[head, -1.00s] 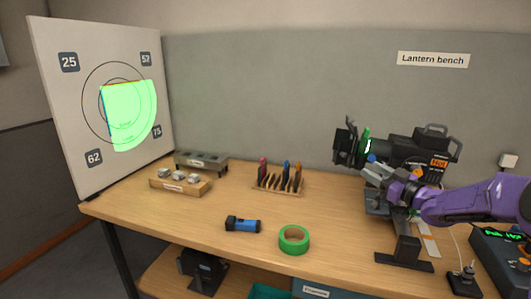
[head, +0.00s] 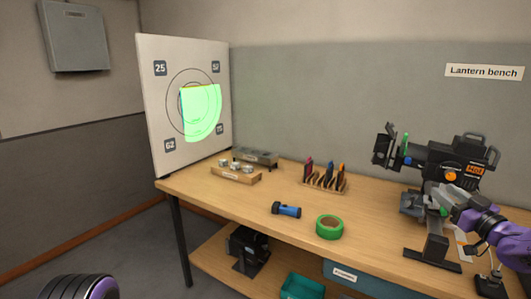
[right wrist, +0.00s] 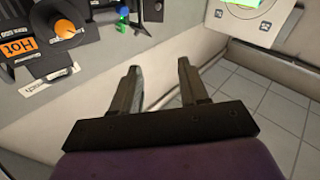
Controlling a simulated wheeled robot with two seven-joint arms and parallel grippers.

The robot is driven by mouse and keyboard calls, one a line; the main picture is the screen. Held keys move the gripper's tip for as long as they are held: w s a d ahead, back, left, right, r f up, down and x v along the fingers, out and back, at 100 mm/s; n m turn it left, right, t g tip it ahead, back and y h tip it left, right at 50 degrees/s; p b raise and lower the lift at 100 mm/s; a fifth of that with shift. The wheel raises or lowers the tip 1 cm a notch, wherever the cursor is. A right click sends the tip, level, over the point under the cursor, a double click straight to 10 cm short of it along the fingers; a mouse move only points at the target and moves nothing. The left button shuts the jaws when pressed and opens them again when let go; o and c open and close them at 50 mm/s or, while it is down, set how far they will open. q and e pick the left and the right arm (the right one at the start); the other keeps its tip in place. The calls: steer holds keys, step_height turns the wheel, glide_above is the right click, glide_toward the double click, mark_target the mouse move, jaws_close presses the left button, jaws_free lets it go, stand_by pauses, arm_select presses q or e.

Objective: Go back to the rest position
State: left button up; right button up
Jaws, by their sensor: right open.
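My right gripper (head: 433,197) is open and empty, just below and in front of the black stage lantern (head: 450,160) with the orange Hot label. In the right wrist view the two fingers of the right gripper (right wrist: 158,66) stand apart with nothing between them. The lantern's housing (right wrist: 58,55) shows at the upper left there. A thin green piece (head: 406,142) stands upright at the lantern's front end. My left gripper is out of view; only a dark, purple-edged part of my body shows at the bottom left of the head view.
The wooden bench (head: 250,205) carries a blue torch (head: 287,210), a green tape roll (head: 329,227) and a rack of coloured tools (head: 325,178). A white target board (head: 160,110) with a green light patch stands at the left end.

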steer(key=s+a+f+m+g+h, duration=0.2)
steer(key=s+a+f+m, duration=0.15)
steer(key=f, duration=0.65)
steer(key=s+a+f+m+g+h, duration=0.25)
steer(key=a+f+m, duration=0.2)
steer(key=f, duration=0.45)
steer(key=s+a+f+m+g+h, duration=0.25)
steer(key=a+f, duration=0.25)
steer(key=f, duration=0.5)
steer(key=s+a+f+g, duration=0.2)
steer(key=s+f, duration=0.4)
steer(key=s, duration=0.4)
steer(key=s+a+f+g, duration=0.3)
steer(key=s+f, duration=0.3)
steer(key=s, duration=0.5)
steer(key=s+a+f+g+b, duration=0.1)
steer(key=s+a+f+g, duration=0.2)
steer(key=s+f, duration=0.3)
steer(key=s+g, duration=0.1)
steer(key=s, duration=0.4)
steer(key=shift+s+a, duration=0.15)
steer(key=shift+a, duration=0.05)
